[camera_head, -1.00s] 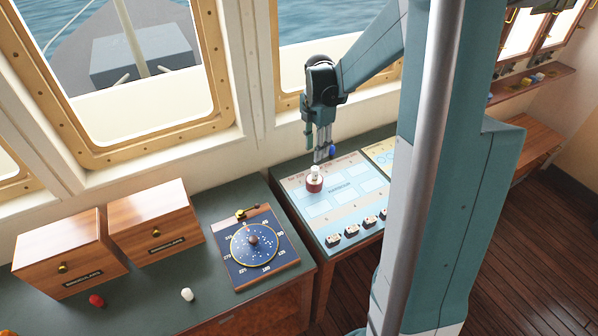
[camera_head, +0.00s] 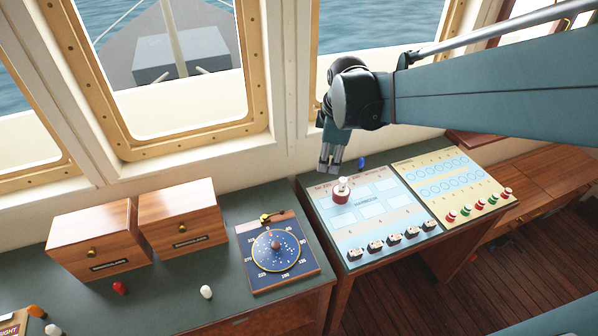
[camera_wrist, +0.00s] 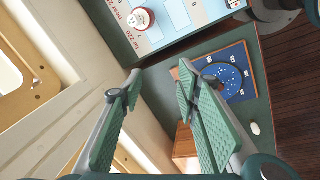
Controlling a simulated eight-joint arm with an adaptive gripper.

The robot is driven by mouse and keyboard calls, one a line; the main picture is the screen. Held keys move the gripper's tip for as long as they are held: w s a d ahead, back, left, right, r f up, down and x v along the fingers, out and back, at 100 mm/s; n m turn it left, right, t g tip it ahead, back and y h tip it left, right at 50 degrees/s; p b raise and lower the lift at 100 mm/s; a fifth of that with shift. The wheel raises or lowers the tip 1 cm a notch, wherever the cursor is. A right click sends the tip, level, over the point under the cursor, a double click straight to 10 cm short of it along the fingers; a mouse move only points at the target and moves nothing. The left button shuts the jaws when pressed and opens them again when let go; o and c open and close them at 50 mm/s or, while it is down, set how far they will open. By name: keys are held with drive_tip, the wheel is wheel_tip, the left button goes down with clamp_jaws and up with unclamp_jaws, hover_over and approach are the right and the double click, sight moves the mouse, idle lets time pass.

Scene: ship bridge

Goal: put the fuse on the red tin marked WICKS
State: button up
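A small red round tin (camera_head: 341,197) stands on the upper left of the pale blue panel; I cannot read its lettering. A white rounded piece (camera_head: 343,184), which looks like the fuse, sits upright on top of it. In the wrist view the tin's red side (camera_wrist: 151,22) and the white piece (camera_wrist: 138,17) show at the top, apart from my fingers. My gripper (camera_head: 330,170) hangs just behind and left of the tin in the picture. In the wrist view my gripper (camera_wrist: 158,75) has its fingers spread, with nothing between them.
A blue piece (camera_head: 361,162) lies by the panel's back edge. The window wall stands close behind my gripper.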

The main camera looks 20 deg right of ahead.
drive_tip(key=s+a+r+m+t, duration=0.2)
drive_tip(key=s+a+m, duration=0.3)
drive_tip(key=s, duration=0.3)
drive_tip(key=s+a+r+m+t, duration=0.1)
drive_tip(key=s+a+m+t, duration=0.1)
drive_tip(key=s+a+m, duration=0.4)
drive_tip(key=shift+s+a+r+m+y, duration=0.35)
drive_tip(key=shift+s+m, duration=0.15)
drive_tip(key=shift+s, duration=0.6)
drive_tip(key=shift+f, duration=0.15)
wheel_tip(320, 180, down, 11)
drive_tip(key=b, duration=1.1)
